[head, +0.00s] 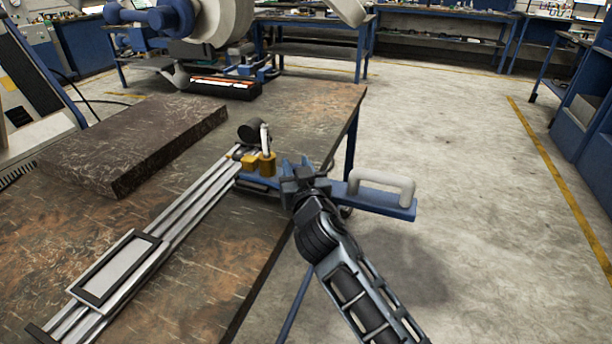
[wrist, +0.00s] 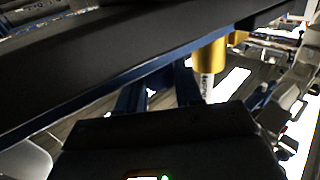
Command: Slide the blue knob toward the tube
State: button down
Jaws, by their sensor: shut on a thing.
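My gripper (head: 297,170) is at the table's right edge, shut on a blue part beside the rail's far end. Its fingers hide most of that part, so the knob's shape does not show. A long blue bar (head: 262,183) runs there from the rail toward my gripper. In the wrist view my dark blue fingers (wrist: 158,90) reach up to a blue edge under a wide dark bar. A black cylinder (head: 249,131), perhaps the tube, stands just left of my gripper, above gold parts (head: 267,164). A gold cylinder with a silver tip (wrist: 210,55) shows right of my fingers in the wrist view.
A silver rail (head: 182,216) with a framed plate (head: 118,267) runs along the brown table (head: 215,300). A dark slab (head: 135,145) lies left of it. A blue plate with a white handle (head: 385,184) juts right past the table edge. The floor to the right is clear.

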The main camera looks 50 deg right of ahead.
jog(key=shift+w+a, duration=0.1)
jog(key=c, duration=0.8)
grip_release()
jog(key=shift+s+a+f, duration=0.1)
jog(key=shift+s+a, duration=0.15)
jog(key=shift+s, duration=0.15)
jog(key=b+v, duration=0.1)
jog(key=v, duration=0.6)
jog(key=shift+w+b, duration=0.1)
jog(key=shift+b, duration=0.2)
jog(key=s+a+f+n+y+p, duration=0.1)
jog(key=s+a+f+n+y, duration=0.25)
jog(key=s+a, duration=0.35)
jog(key=s+a+f+n+y+p, duration=0.15)
jog(key=s+a+y, duration=0.25)
jog(key=s, duration=0.4)
jog(key=s+a+r+y, duration=0.1)
jog(key=s+a+r, duration=0.1)
jog(key=s, duration=0.4)
jog(key=s+a+r+n+y+p, duration=0.1)
jog(key=s+a+r, duration=0.1)
jog(key=s, duration=0.4)
jog(key=s+a+r+n+y+p, duration=0.1)
jog(key=s+a+r, duration=0.1)
jog(key=s, duration=0.4)
jog(key=shift+s+r, duration=0.3)
jog(key=shift+r, duration=0.55)
